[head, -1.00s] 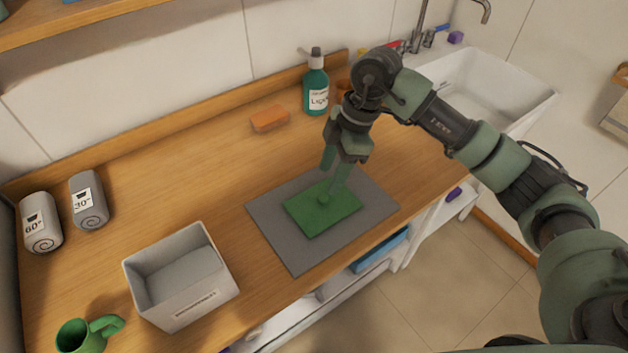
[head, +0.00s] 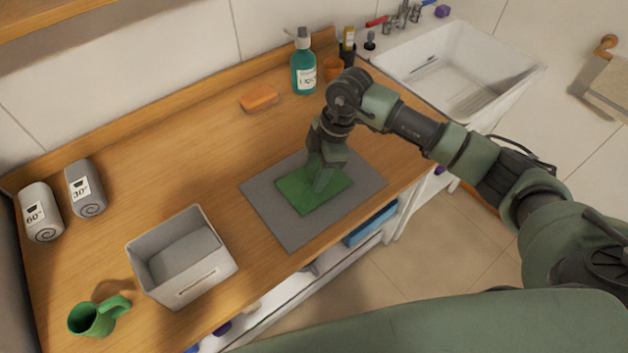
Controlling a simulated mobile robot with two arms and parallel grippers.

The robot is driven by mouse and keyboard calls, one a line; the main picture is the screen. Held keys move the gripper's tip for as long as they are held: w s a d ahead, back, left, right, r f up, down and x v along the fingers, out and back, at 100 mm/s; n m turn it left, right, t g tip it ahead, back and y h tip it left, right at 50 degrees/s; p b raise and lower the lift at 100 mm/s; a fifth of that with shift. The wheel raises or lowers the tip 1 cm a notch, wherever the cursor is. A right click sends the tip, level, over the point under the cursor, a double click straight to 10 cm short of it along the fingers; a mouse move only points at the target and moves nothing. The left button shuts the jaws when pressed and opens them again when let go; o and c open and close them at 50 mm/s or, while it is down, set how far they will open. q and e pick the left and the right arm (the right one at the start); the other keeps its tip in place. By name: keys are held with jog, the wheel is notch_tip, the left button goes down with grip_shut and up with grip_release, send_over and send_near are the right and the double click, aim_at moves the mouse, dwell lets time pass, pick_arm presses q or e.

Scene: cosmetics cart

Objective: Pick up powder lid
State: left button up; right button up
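The powder lid appears to be the flat green square plate (head: 300,197) lying on a grey panel (head: 285,234) on the wooden counter. My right gripper (head: 320,187) points down at the middle of the plate, its fingertips at or just above the surface. The fingers hide the plate's middle, where a small knob stood visible earlier. I cannot tell whether they are closed on the knob or still apart around it. The plate looks flat on the panel. My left gripper is not in view.
A light grey open bin (head: 182,262) and a green mug (head: 95,318) stand at the left front. An orange sponge (head: 259,98), a teal soap bottle (head: 304,68) and a white sink (head: 460,70) are behind. The counter's left middle is clear.

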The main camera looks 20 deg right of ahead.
grip_shut()
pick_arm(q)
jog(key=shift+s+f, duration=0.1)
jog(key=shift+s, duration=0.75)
pick_arm(e)
jog(key=shift+r, duration=0.15)
